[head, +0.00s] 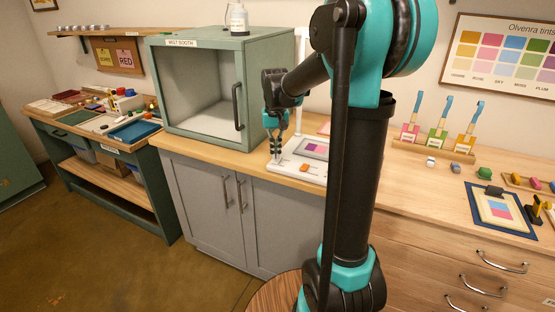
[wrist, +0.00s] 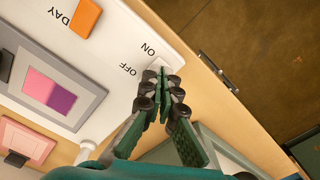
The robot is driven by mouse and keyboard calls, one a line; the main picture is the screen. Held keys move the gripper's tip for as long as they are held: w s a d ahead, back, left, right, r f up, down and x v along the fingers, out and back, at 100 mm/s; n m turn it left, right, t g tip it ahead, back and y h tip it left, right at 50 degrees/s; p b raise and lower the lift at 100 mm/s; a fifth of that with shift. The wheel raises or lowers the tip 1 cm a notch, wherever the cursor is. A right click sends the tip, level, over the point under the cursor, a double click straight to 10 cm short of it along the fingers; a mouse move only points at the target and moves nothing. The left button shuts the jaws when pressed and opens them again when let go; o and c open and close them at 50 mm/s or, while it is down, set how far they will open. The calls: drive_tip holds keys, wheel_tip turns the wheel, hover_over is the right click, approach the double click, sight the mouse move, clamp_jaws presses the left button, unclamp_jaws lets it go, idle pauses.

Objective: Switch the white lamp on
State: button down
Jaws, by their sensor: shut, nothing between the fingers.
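The white lamp's base (head: 288,172) lies on the wooden counter, and a white post (head: 302,42) rises behind my arm. The base also shows in the wrist view (wrist: 115,45), with ON and OFF printed near its edge. A small white switch (wrist: 158,63) sits beside these words, partly hidden by my fingertips. My gripper (wrist: 162,78) is shut and empty, its tips at the switch; I cannot tell whether they touch it. In the head view my gripper (head: 275,152) points down over the base's left end.
A grey-framed pink and purple sample (wrist: 50,90) lies on the base. A green booth (head: 225,90) stands open close to the left of my gripper. Bottles with blue brushes (head: 438,125) and a blue board (head: 500,210) are farther right on the counter.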

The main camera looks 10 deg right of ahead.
sight(276, 161)
drive_tip(key=shift+r, duration=2.8)
drive_tip(key=s+d+f+t, duration=0.2)
drive_tip(key=s+f, duration=0.7)
drive_tip(key=s, duration=0.2)
drive_tip(key=s+d+f+n+t, duration=0.1)
drive_tip(key=s+d+f+t, duration=0.1)
drive_tip(key=s+f, duration=0.7)
drive_tip(key=shift+s, duration=1.05)
